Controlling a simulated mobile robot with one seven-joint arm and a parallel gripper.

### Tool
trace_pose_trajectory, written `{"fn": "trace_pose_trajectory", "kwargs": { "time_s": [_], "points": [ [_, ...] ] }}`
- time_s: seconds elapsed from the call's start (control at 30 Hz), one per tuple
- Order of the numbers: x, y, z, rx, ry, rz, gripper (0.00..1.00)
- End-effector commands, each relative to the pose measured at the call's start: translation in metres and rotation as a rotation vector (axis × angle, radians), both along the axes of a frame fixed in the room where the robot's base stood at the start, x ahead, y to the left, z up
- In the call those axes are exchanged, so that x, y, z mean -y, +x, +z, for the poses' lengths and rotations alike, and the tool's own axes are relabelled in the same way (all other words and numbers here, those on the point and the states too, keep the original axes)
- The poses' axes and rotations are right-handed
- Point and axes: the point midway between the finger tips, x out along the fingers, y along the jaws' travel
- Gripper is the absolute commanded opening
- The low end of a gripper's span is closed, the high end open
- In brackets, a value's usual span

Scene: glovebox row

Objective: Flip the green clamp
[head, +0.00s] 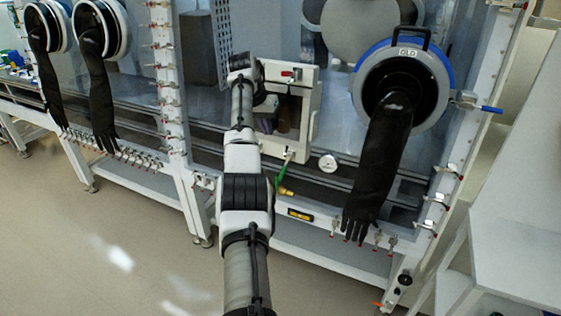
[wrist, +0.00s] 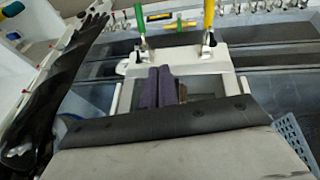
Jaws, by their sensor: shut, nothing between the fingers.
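The green clamp (wrist: 142,25) has a long green handle and a metal base on the white door frame (wrist: 110,73). In the head view the green clamp (head: 281,172) shows at the lower edge of the white frame (head: 312,102), its handle pointing down and away from the frame. A yellow-handled clamp (wrist: 209,17) sits beside it in the wrist view. My gripper (wrist: 160,70) is shut and empty, with dark fingers in front of the frame opening, apart from the green clamp. In the head view my arm hides most of the gripper.
A black glove (head: 370,165) hangs from a blue-ringed port to the right of the frame. A round gauge (head: 327,163) and a yellow level (head: 300,215) are near the clamp. A white table (head: 515,240) stands at the right. The floor (head: 100,240) at left is clear.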

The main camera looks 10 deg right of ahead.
Motion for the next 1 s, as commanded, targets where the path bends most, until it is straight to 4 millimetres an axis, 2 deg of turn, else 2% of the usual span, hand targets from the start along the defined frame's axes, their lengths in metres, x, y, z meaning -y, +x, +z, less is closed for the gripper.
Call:
{"fn": "trace_pose_trajectory", "kwargs": {
  "time_s": [0.03, 0.1, 0.2, 0.3, 0.4, 0.5, 0.63, 0.77, 0.87, 0.97, 1.0],
  "points": [
    [-0.014, 0.014, -0.005, 0.077, -0.024, 0.043, 0.00],
    [-0.031, 0.035, -0.007, 0.206, -0.055, 0.100, 0.00],
    [-0.040, 0.063, -0.038, 0.415, -0.044, 0.121, 0.00],
    [-0.052, 0.082, -0.059, 0.619, -0.007, 0.132, 0.00],
    [-0.068, 0.091, -0.073, 0.806, 0.045, 0.148, 0.00],
    [-0.089, 0.091, -0.084, 0.996, 0.117, 0.167, 0.00],
    [-0.123, 0.072, -0.094, 1.267, 0.263, 0.192, 0.00],
    [-0.154, 0.029, -0.098, 1.534, 0.466, 0.201, 0.00],
    [-0.136, -0.008, -0.124, 1.694, 0.671, 0.105, 0.00],
    [-0.107, -0.048, -0.152, 1.833, 0.894, -0.024, 0.00],
    [-0.089, -0.064, -0.166, 1.879, 0.978, -0.091, 0.00]
  ]
}}
